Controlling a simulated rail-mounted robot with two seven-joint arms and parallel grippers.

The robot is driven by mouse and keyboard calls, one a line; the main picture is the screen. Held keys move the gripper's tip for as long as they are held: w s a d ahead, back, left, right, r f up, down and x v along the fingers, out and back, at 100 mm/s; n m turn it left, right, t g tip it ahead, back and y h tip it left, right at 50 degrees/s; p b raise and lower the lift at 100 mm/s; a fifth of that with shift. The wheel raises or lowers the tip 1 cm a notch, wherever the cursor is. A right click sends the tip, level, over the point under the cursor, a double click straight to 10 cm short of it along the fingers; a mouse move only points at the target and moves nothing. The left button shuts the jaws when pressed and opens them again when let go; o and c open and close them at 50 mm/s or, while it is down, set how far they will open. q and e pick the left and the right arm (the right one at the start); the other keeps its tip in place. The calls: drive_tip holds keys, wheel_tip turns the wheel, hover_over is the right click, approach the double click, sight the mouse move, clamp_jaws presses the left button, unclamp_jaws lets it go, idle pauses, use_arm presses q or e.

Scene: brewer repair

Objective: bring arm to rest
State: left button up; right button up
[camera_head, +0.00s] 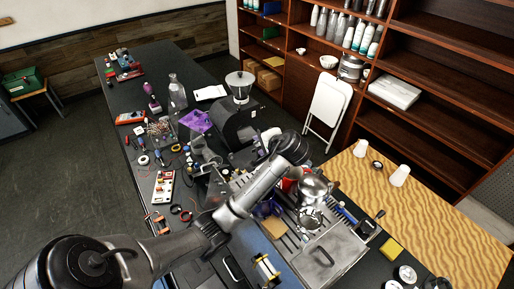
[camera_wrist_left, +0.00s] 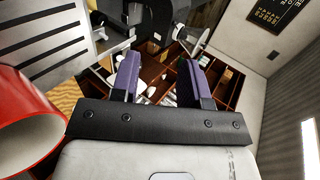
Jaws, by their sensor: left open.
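My left arm (camera_head: 255,190) comes in from the lower left in the head view. It reaches across the cluttered workbench (camera_head: 130,73), its wrist bent above the middle among brewer parts. My left gripper (camera_wrist_left: 158,75) shows in the left wrist view with two purple-padded fingers spread apart. Nothing is between them; shelves show far behind. Its fingertips are hard to make out in the head view. A red cup-like thing (camera_wrist_left: 30,125) is close to the camera at the left of the wrist view. My right gripper is not seen.
A slotted metal panel (camera_wrist_left: 60,35) is near in the wrist view. On the bench are a dark grinder (camera_head: 238,125), a glass bottle (camera_head: 177,92) and a metal box (camera_head: 325,258). White cups (camera_head: 399,176) stand on the wooden top (camera_head: 440,215) at right. Brown shelves (camera_head: 425,65) stand behind.

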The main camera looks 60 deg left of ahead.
use_arm(q)
drive_tip(key=shift+w+d+r, duration=0.15)
drive_tip(key=shift+d+r, duration=0.25)
drive_tip(key=shift+d, duration=0.15)
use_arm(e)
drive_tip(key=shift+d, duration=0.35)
